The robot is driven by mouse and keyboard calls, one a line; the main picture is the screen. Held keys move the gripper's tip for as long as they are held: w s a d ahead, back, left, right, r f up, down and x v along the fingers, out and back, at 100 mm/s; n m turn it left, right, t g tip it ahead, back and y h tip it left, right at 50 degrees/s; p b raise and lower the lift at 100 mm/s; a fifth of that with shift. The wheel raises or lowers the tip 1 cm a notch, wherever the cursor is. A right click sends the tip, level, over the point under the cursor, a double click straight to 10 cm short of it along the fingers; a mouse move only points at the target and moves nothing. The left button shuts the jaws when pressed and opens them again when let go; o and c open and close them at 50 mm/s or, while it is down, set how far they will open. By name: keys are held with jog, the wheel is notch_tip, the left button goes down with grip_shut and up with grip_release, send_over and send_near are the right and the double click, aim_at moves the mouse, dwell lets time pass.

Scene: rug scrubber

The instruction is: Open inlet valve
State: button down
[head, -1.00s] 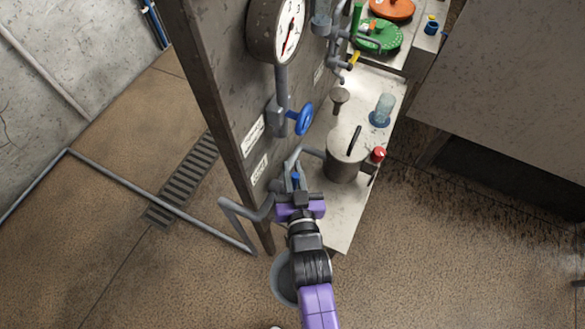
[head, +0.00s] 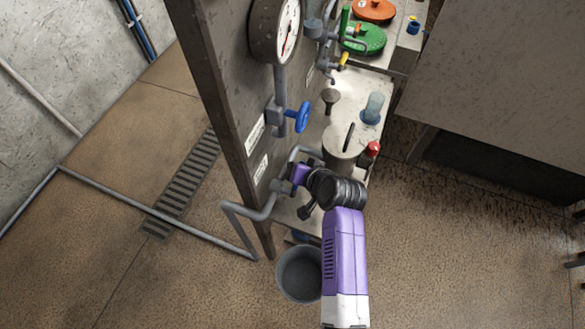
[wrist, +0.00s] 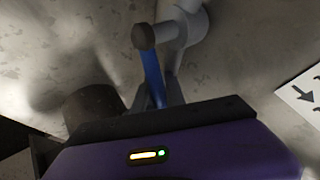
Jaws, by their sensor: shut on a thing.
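In the wrist view a blue lever (wrist: 153,75) with a round grey end runs into the jaws of my gripper (wrist: 160,92). It sits at a grey pipe fitting (wrist: 187,22). My gripper is shut on this lever. In the head view my gripper (head: 284,186) reaches left to the grey pipe (head: 254,213) low on the panel; the lever there is hidden by the gripper and wrist. I cannot tell the lever's exact angle.
A grey pot (head: 341,148) and a red-capped item (head: 372,149) stand on the shelf just behind my wrist. A grey bucket (head: 300,275) is on the floor below. The panel (head: 216,70) carries a gauge (head: 279,28). Floor at right is open.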

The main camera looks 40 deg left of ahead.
jog(key=f+g, duration=0.1)
jog(key=f+m+g+b, duration=0.1)
jog(key=shift+w+f+g+h, duration=0.15)
jog(key=shift+w+g+h, duration=0.05)
jog(key=shift+g+h, duration=0.2)
jog(key=shift+s+f+m+g+h+b, duration=0.15)
jog(key=shift+f+m+g+h+b, duration=0.2)
jog(key=shift+f+g+b, duration=0.4)
jog(key=shift+s+f+m+g+b, duration=0.2)
jog(key=shift+m+g+b, duration=0.05)
jog(key=shift+g+b, duration=0.4)
jog(key=c, duration=1.4)
grip_release()
jog(key=shift+p+v, duration=0.3)
jog(key=shift+v, duration=3.6)
